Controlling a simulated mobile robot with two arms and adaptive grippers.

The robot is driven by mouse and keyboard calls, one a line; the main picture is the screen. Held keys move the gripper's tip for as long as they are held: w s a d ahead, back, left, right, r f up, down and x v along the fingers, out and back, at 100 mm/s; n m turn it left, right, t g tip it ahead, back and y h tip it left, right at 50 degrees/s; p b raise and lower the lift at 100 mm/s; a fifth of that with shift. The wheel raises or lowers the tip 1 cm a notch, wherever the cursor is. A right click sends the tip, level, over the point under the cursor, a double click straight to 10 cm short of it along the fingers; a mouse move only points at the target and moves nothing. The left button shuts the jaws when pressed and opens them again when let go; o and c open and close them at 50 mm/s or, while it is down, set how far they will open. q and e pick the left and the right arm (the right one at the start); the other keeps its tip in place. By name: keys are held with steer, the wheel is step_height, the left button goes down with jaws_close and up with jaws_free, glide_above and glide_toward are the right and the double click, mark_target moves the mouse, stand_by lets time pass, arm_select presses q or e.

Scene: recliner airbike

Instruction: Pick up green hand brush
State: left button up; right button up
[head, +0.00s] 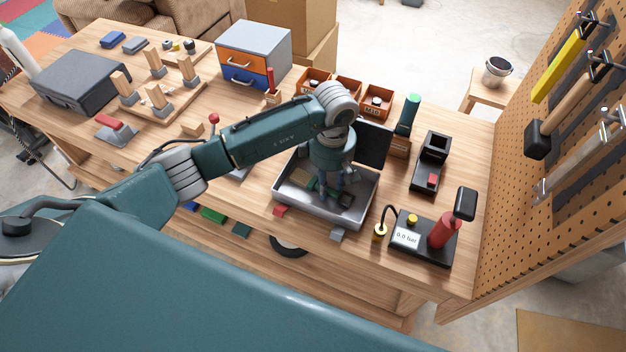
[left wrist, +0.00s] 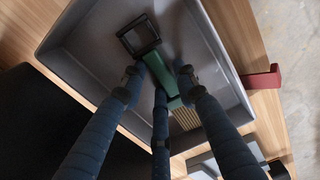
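The green hand brush (left wrist: 158,72) lies in a grey metal tray (left wrist: 215,60), with pale bristles (left wrist: 186,118) showing at its lower end. In the head view the tray (head: 292,203) sits near the front edge of the workbench, and the brush is largely hidden by my left gripper (head: 328,193). My left gripper (left wrist: 159,82) points down into the tray. Its fingers are spread on both sides of the brush, with one finger overlapping it in the picture. I see no clear grip on it. My right gripper is out of view.
A black square frame (left wrist: 140,37) lies beside the brush in the tray. A black panel (head: 372,145) stands behind the tray. A pump with a red cylinder (head: 444,230) and a black stand (head: 430,165) are to the right. A red clamp-like piece (left wrist: 262,78) is outside the tray.

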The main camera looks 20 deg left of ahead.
mark_target(329, 187)
arm_select(q)
steer(key=shift+w+f, duration=0.1)
steer(key=shift+f, duration=0.05)
steer(key=c, duration=0.6)
jaws_close()
step_height(329, 187, up, 20)
steer(key=b, duration=0.3)
